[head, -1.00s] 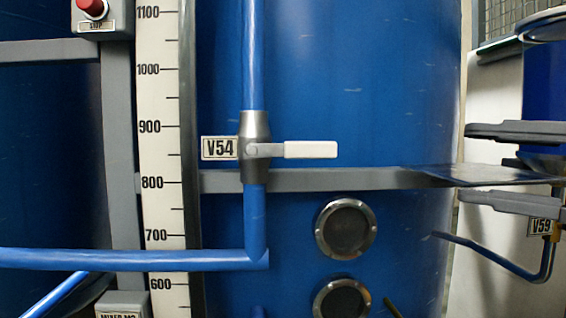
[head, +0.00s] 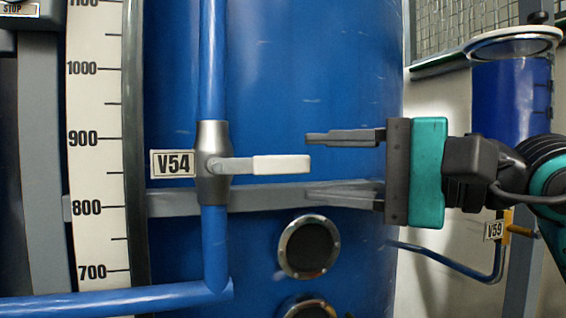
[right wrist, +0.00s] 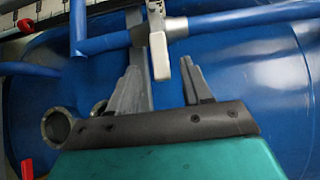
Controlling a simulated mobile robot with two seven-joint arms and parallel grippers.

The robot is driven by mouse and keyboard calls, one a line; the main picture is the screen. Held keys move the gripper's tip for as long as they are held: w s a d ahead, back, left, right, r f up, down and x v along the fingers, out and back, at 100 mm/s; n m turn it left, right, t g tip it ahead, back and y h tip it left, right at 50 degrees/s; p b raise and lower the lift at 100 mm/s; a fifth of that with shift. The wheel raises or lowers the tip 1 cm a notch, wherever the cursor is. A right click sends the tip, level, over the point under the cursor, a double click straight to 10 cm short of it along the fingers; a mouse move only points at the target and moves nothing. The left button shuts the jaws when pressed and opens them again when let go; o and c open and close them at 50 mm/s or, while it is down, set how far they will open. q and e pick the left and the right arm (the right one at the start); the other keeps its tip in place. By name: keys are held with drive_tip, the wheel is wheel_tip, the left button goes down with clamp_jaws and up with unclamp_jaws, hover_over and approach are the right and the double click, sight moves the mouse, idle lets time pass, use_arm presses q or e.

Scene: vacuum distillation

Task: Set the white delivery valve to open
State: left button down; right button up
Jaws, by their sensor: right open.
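The white delivery valve handle (head: 281,164) sticks out level to the right from a grey valve body (head: 212,160) labelled V54. It lies crosswise to the upright blue pipe (head: 214,60). My right gripper (head: 314,164) is open, its fingers pointing left, one above and one below the handle's height, with the tips close to its free end. In the right wrist view the handle (right wrist: 160,58) shows in line with the gap between the open fingers (right wrist: 160,72). No touch is visible. My left gripper is out of view.
A large blue tank (head: 300,70) with round portholes (head: 308,247) stands behind the pipe. A grey band (head: 260,197) crosses it just below the handle. A level scale (head: 97,150) stands at left. At right are a smaller blue vessel (head: 500,95) and a V59 label (head: 493,231).

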sight(291, 165)
drive_tip(key=x, duration=0.5)
drive_tip(key=shift+w+a, duration=0.15)
drive_tip(key=shift+a, duration=0.2)
drive_tip(key=shift+c, duration=0.4)
clamp_jaws()
